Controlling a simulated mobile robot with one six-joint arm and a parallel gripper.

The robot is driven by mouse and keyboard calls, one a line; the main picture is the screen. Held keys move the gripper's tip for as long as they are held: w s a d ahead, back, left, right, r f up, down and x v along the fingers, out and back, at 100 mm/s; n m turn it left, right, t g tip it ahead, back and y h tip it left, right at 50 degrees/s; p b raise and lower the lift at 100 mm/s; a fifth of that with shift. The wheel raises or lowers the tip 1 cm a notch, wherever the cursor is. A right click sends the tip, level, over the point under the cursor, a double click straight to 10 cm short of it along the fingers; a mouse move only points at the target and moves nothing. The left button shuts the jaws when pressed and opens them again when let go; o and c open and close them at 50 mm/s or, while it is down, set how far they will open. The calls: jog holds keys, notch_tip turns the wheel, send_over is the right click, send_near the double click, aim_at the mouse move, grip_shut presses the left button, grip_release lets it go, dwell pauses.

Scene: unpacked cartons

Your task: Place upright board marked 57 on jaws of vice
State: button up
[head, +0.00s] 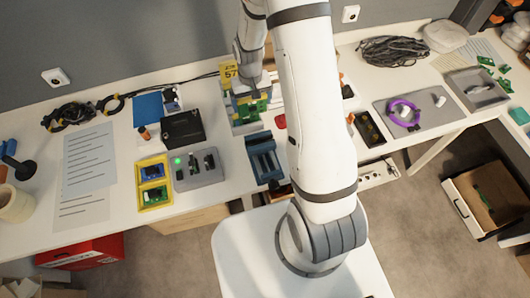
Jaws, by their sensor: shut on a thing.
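A yellow tag marked 57 (231,71) stands up at the back of the bench, beside my gripper. My gripper (248,93) is low over a light rack (237,128) that holds upright green boards (250,112). It is shut on the board there that goes with the 57 tag; my wrist hides most of that board and the fingertips. I cannot tell whether the board is clear of the rack. The blue vice (264,158) stands in front of the rack, near the bench's front edge. No board shows on its jaws.
A grey device with a green light (199,168), yellow trays (154,182) and a black box (182,129) lie left of the vice. My arm hides the bench just right of it. A dark tray (368,128) and a grey mat (420,117) lie farther right.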

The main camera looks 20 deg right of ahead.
jog(key=shift+f+b, duration=0.1)
jog(key=shift+b, duration=0.3)
jog(key=shift+s+d+b, duration=0.1)
jog(key=shift+s+b, duration=0.15)
jog(key=shift+b, duration=0.5)
jog(key=s+r+b, duration=0.2)
jog(key=s+b, duration=0.5)
jog(key=b, duration=0.4)
notch_tip(320, 180, down, 10)
jog(key=shift+p, duration=0.35)
